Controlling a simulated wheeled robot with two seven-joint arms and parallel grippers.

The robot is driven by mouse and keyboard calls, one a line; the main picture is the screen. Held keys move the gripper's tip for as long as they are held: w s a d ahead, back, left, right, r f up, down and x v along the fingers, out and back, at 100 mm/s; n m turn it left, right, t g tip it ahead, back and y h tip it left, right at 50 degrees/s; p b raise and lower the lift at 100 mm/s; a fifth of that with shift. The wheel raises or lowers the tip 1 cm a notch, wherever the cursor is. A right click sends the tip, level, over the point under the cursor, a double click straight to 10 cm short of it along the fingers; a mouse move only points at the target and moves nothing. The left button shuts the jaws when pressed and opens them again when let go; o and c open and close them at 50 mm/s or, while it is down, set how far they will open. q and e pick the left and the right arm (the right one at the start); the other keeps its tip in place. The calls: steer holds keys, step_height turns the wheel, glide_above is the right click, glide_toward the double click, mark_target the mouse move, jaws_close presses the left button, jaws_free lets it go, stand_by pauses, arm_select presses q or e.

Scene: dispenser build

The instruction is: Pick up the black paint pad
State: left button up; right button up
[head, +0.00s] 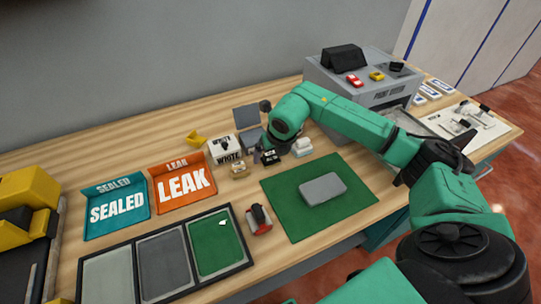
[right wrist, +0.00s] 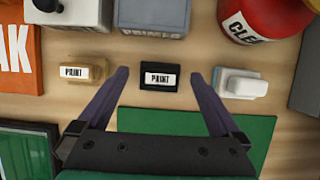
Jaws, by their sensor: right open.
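The black paint pad (right wrist: 160,85) is a small black block with a white PAINT label, lying on the wooden table. In the right wrist view my right gripper (right wrist: 170,74) is open, with one finger on each side of the pad and clear gaps to both. The jaws hold nothing. In the head view the pad (head: 270,157) shows as a small dark block, partly hidden by the right gripper (head: 266,149) just above it. My left gripper is not in view.
A tan PAINT pad (right wrist: 82,72) sits left of the black one and a white-topped block (right wrist: 240,84) sits right. A green mat (head: 280,205) with a grey block (head: 323,188) lies in front. SEALED (head: 116,208) and LEAK (head: 183,186) trays stand left.

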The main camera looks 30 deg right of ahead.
mark_target(271, 154)
steer(key=shift+w+f, duration=0.25)
steer(key=shift+f, duration=0.25)
steer(key=c, duration=1.3)
steer(key=shift+r, duration=0.1)
step_height(271, 154, up, 20)
steer(key=shift+b, duration=0.55)
